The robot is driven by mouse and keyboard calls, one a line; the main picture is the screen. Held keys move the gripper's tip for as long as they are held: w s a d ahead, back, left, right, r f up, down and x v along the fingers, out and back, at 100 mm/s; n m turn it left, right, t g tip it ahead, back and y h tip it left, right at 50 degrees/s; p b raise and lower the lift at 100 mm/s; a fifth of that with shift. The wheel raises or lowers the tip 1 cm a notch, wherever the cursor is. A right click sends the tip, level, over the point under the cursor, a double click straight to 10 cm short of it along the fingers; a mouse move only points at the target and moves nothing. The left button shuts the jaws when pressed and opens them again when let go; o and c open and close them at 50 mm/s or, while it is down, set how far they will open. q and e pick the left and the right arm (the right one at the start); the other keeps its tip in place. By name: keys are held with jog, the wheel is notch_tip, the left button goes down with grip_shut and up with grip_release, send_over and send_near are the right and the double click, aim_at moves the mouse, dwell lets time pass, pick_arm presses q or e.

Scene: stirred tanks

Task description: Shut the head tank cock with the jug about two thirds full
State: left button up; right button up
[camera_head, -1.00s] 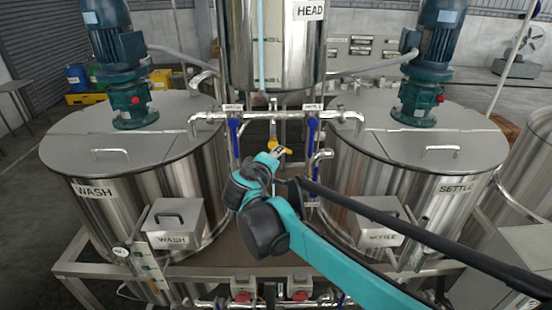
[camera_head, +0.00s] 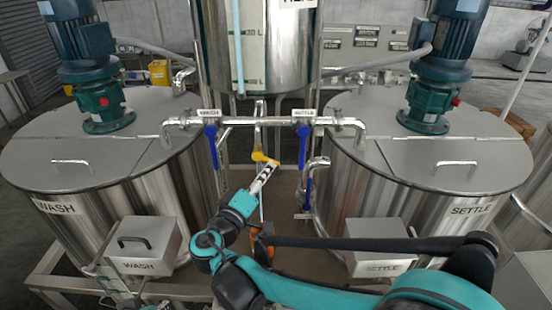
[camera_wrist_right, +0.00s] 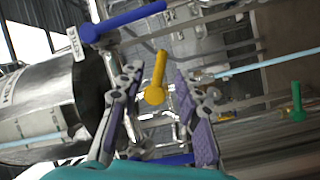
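The steel head tank (camera_head: 290,50) stands at the top centre with a pale blue sight tube (camera_head: 237,50) on its front. Below it is the yellow-handled cock (camera_head: 261,157). My right gripper (camera_head: 266,172) is just in front of and below the yellow handle. In the right wrist view the yellow handle (camera_wrist_right: 157,75) shows between the two spread fingers of the right gripper (camera_wrist_right: 155,88), with gaps on both sides. I cannot tell how deep it lies between them. I cannot make out a jug. My left gripper is not in view.
Blue levers hang on the pipe left (camera_head: 211,145) and right (camera_head: 303,145) of the cock. The wash tank (camera_head: 85,150) and settle tank (camera_head: 440,160) flank it. In the wrist view a blue lever (camera_wrist_right: 125,20) is close above, and a green lever (camera_wrist_right: 297,100) is right.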

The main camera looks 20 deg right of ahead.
jog(key=x, duration=0.6)
jog(key=shift+w+d+f+p, duration=0.1)
jog(key=shift+p, duration=0.25)
grip_shut()
